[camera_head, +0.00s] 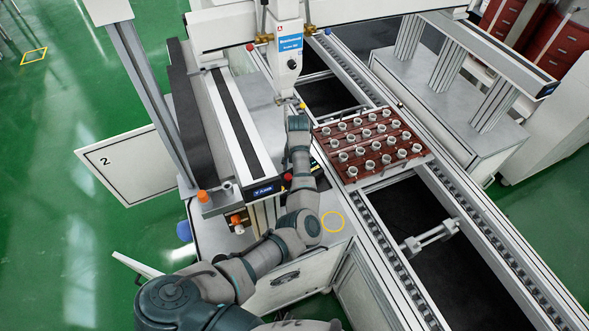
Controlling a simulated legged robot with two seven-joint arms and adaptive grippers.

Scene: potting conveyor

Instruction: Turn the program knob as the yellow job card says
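My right gripper is not in the picture. A dark panel edge with a little yellow (315,163) shows just right of my forearm, mostly covered by it. I cannot make out the program knob or read a yellow job card.
A red-brown tray (347,177) of several white cups sits on the conveyor rails (455,222) at right. Red knob (287,177) and orange knob (202,196) sit by the machine's front end. Green floor is open at left.

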